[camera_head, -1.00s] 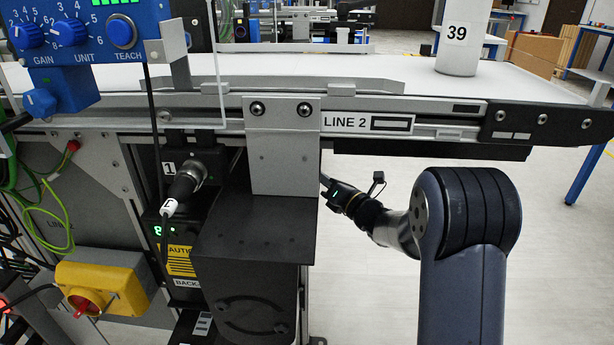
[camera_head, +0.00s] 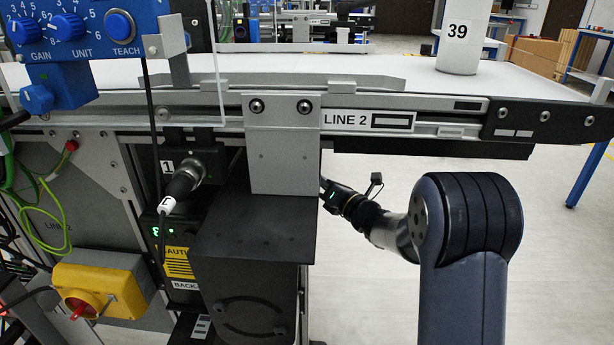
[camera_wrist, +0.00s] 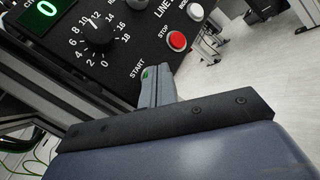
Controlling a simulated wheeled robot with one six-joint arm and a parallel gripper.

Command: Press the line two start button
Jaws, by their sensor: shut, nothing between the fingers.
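The wrist view shows a dark control panel (camera_wrist: 118,55) with a lit green "0" display, a dial and printed labels. The START label sits beside a small green start button (camera_wrist: 146,74), only partly visible at the fingers. My gripper (camera_wrist: 155,78) is shut and empty, its tip at that button and covering part of it. I cannot tell whether it touches or presses the button. A red STOP button (camera_wrist: 177,41) is just above and right of the tip. In the head view my wrist reaches behind the bracket under the conveyor marked LINE 2 (camera_head: 345,121); the fingertips are hidden there.
A grey bracket (camera_head: 283,150) and a black housing (camera_head: 250,230) stand left of my wrist. The conveyor edge runs above my arm. A yellow box with a red knob (camera_head: 98,288) is at lower left. A white cylinder marked 39 (camera_head: 458,45) stands on the belt.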

